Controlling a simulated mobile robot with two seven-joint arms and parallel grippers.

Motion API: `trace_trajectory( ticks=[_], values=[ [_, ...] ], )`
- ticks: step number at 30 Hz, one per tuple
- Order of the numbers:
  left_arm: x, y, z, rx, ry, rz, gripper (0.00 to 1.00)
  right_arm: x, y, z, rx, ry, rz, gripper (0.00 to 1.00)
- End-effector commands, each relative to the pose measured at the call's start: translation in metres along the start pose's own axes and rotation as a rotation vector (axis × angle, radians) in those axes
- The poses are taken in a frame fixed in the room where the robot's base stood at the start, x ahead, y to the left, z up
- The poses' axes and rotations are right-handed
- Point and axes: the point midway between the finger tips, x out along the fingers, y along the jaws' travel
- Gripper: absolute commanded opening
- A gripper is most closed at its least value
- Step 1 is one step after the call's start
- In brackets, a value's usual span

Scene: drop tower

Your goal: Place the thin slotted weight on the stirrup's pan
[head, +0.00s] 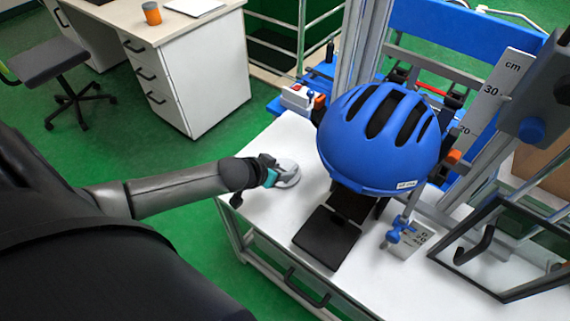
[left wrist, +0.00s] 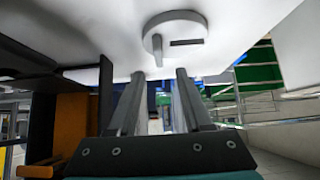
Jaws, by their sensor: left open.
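A round pale grey disc, apparently the slotted weight (head: 288,174), lies on the white bench top just beyond my left gripper (head: 270,174). In the left wrist view the disc (left wrist: 188,28) shows a dark bar and a narrow pale slot or stem reaching its edge. My left gripper is open, and its two fingers (left wrist: 157,100) are apart with nothing held between them. The disc appears beyond the fingertips; contact cannot be told. I cannot make out the stirrup or its pan. My right gripper is not in view.
A blue helmet (head: 375,140) sits above a dark plate (head: 326,237) to the right of the disc. A blue clamp (head: 399,231), a scale board (head: 490,95) and a black-framed panel (head: 500,250) stand further right. Bare white bench top (head: 262,222) shows in front of the disc.

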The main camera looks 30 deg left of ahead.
Motion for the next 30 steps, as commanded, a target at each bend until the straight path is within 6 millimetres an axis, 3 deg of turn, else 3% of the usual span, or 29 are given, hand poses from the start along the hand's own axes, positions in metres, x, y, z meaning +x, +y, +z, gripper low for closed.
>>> trace_trajectory(
  ticks=[5,15,25,30],
  values=[
    [0.010,0.001,0.002,-0.001,0.000,0.000,0.50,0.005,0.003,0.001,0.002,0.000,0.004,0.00],
    [0.052,0.002,0.008,-0.001,0.001,-0.001,0.50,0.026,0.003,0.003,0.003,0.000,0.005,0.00],
    [0.055,0.002,0.007,0.000,0.000,0.000,0.50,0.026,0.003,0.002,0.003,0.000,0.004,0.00],
    [0.055,0.002,0.007,0.000,-0.001,0.000,0.31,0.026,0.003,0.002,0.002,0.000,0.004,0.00]
  ],
)
